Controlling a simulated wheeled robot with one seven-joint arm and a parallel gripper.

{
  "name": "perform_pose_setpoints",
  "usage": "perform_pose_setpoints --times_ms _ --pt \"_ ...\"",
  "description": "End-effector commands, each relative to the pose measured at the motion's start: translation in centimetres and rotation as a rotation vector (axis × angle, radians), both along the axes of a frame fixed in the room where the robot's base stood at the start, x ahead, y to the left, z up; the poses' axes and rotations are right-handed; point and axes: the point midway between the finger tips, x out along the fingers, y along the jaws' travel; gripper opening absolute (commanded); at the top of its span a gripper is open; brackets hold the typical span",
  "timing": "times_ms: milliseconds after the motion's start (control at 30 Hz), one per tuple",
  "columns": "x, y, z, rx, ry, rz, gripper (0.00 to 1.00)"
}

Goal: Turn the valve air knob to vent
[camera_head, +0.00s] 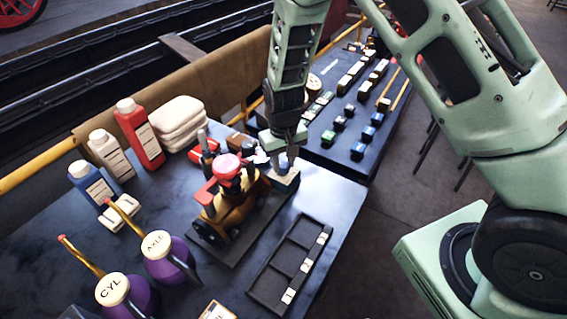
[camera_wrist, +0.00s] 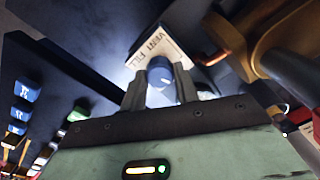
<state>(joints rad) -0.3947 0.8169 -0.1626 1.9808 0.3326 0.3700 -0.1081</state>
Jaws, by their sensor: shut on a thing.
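The valve air knob (camera_wrist: 160,70) is a round blue knob on a pale plate (camera_wrist: 178,46) lettered VENT and FILL. My gripper (camera_wrist: 159,84) has one finger on each side of the knob and is shut on it. A small pale mark shows on the knob's face; I cannot tell which word it points to. In the head view my gripper (camera_head: 285,158) points down over the pale plate (camera_head: 287,182) at the dark table's right edge, and its fingers mostly hide the knob there.
A small model engine (camera_head: 232,200) in brown, red and black stands close left of my gripper. A divided black tray (camera_head: 262,282) lies in front. Bottles, folded cloths (camera_head: 178,122) and purple oil cans (camera_head: 165,262) stand left. A second table (camera_head: 325,150) with small blocks lies behind.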

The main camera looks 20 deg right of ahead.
Motion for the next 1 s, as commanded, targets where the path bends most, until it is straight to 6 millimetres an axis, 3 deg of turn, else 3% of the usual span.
perform_pose_setpoints --times_ms 500,1000 --pt "0.13 0.00 0.02 0.001 -0.004 0.466 0.08" --pt "0.14 0.03 0.11 0.000 -0.005 0.701 0.08"
